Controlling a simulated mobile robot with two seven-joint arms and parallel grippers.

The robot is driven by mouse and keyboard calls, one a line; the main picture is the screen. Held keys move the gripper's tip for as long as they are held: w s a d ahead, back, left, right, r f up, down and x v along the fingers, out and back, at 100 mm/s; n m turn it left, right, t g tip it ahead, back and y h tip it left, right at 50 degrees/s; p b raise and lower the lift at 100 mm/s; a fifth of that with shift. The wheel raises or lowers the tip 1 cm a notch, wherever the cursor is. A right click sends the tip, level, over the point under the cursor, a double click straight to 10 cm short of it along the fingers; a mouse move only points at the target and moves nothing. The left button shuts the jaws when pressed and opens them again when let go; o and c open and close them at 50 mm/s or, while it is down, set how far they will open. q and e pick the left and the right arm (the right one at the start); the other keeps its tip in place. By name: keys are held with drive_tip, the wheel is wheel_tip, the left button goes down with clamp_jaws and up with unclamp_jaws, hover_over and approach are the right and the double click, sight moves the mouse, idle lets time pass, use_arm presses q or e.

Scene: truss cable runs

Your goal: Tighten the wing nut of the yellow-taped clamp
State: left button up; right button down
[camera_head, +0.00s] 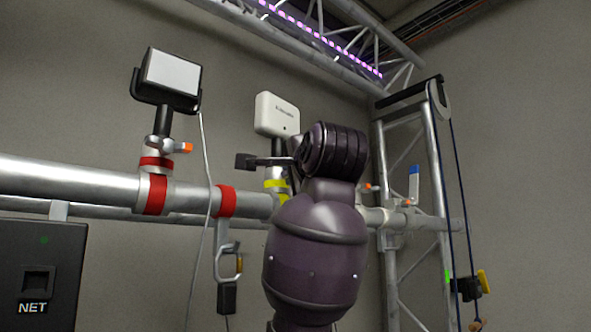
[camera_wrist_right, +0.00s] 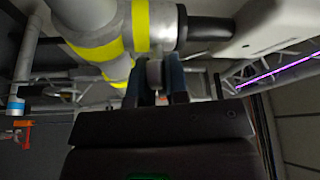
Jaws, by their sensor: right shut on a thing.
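The yellow-taped clamp (camera_head: 276,184) is on the horizontal truss pipe, below a white box-shaped device, and is partly hidden by my right arm. In the right wrist view its yellow tape (camera_wrist_right: 142,26) wraps the grey metal close above the gripper. My right gripper (camera_wrist_right: 159,82) has both fingers pointing up at the clamp. They are shut on a small grey piece, the wing nut (camera_wrist_right: 154,72), just below the tape. In the head view, my right arm covers much of the contact. My left gripper is not in view.
A red-taped clamp (camera_head: 157,163) carries a lamp (camera_head: 171,80) to the left. A carabiner (camera_head: 228,263) hangs from the red-banded pipe. A NET box (camera_head: 40,270) stands at lower left. An upright truss (camera_head: 408,160) with a blue rope (camera_head: 460,190) is at right.

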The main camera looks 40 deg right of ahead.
drive_tip(key=shift+m+g, duration=0.5)
drive_tip(key=shift+m, duration=0.7)
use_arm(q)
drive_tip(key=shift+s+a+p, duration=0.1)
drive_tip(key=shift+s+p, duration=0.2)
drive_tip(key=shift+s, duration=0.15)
use_arm(e)
drive_tip(key=shift+m, duration=0.3)
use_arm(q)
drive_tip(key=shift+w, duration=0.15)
use_arm(e)
drive_tip(key=c, duration=1.1)
unclamp_jaws()
